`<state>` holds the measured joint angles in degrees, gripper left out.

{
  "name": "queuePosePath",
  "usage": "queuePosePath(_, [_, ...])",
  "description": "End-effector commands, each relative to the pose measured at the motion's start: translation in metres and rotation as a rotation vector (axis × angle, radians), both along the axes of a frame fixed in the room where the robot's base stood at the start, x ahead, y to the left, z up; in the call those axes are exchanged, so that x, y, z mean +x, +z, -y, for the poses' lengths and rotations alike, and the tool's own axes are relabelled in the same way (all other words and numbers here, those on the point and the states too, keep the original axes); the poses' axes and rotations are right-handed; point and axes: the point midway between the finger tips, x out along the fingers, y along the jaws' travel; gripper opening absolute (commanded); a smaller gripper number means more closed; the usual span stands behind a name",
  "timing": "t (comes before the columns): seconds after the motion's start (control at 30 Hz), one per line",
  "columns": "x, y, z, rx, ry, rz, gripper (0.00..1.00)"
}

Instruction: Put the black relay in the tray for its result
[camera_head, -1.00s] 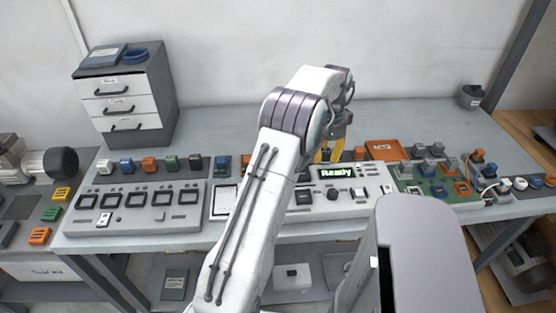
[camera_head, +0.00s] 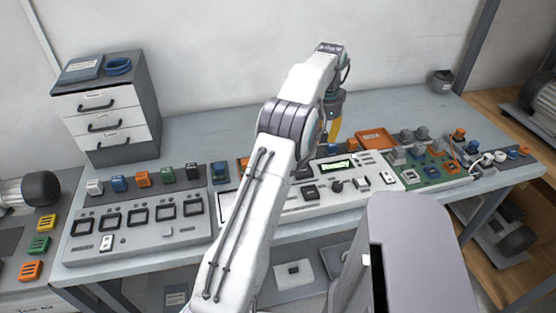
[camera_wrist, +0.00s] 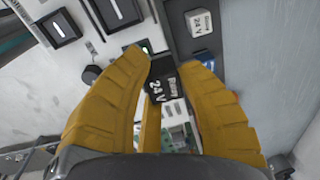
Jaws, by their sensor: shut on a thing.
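The black relay (camera_wrist: 165,82), with white lettering that includes "24 V", is between the yellow fingers of my gripper (camera_wrist: 168,66) in the wrist view. My gripper is shut on it. In the head view my gripper (camera_head: 335,128) points down above the back of the test panel (camera_head: 290,205); the relay is not clearly visible there. An orange tray (camera_head: 374,139) lies on the bench just right of my gripper. I cannot read any result marking on it.
The panel display (camera_head: 336,165) reads "Ready". A pale relay (camera_wrist: 201,22) marked 24 V sits nearby in the wrist view. Several relays stand in a row at left. A green board (camera_head: 425,172) with parts is at right. The bench behind the panel is mostly clear.

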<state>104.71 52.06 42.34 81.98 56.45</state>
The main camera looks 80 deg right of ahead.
Motion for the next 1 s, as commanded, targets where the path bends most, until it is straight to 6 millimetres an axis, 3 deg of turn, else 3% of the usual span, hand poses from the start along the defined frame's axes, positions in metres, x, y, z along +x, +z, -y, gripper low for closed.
queuePosePath(0.27, [0.010,-0.004,-0.001,-0.008,0.044,-0.004,0.00])
queuePosePath(0.7, [0.087,-0.050,0.005,-0.013,0.048,0.005,0.00])
queuePosePath(1.0, [0.115,-0.066,0.008,-0.013,0.045,0.009,0.00])
